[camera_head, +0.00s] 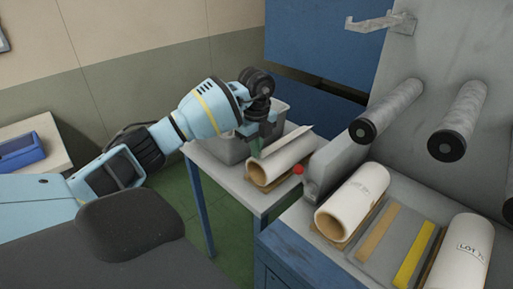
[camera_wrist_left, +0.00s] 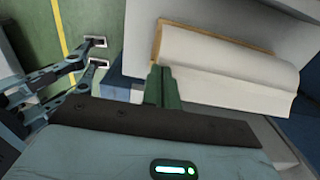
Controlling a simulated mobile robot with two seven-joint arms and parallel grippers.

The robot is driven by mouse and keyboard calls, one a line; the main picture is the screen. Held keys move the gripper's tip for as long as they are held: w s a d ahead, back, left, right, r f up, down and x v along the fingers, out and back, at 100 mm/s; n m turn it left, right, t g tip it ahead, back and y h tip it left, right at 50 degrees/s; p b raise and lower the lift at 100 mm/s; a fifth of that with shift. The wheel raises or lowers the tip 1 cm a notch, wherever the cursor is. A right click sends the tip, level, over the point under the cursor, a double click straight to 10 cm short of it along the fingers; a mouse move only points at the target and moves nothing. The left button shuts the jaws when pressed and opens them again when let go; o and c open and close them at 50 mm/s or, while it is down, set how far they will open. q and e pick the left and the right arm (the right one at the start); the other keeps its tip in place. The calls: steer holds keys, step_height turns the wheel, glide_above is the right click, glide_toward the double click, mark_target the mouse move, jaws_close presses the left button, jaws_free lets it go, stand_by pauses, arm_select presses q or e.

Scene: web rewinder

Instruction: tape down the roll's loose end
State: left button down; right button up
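A white roll with a brown core (camera_head: 280,165) lies in a cradle on the small table, its loose end (camera_head: 290,138) standing up as a flap along the top. The roll also shows in the left wrist view (camera_wrist_left: 220,58). My left gripper (camera_head: 254,150) is at the roll's near-left end, its green fingertips (camera_wrist_left: 163,88) together beside the core's edge; I see no tape between them. My right gripper (camera_wrist_left: 97,52) appears in the left wrist view, its two fingertips apart and empty above the green floor. It is not in the head view. No tape strip is visible on the roll.
A grey housing (camera_head: 335,165) with a red knob (camera_head: 298,169) stands right of the roll. The bench holds two more rolls (camera_head: 354,202) (camera_head: 461,256), with tan (camera_head: 378,232) and yellow (camera_head: 413,255) strips between. A grey bin (camera_head: 230,150) sits behind my gripper.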

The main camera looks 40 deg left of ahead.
arm_select(q)
steer(key=shift+f, duration=0.3)
stand_by(0.6)
steer(key=c, duration=1.6)
jaws_free()
step_height(320, 180, up, 8)
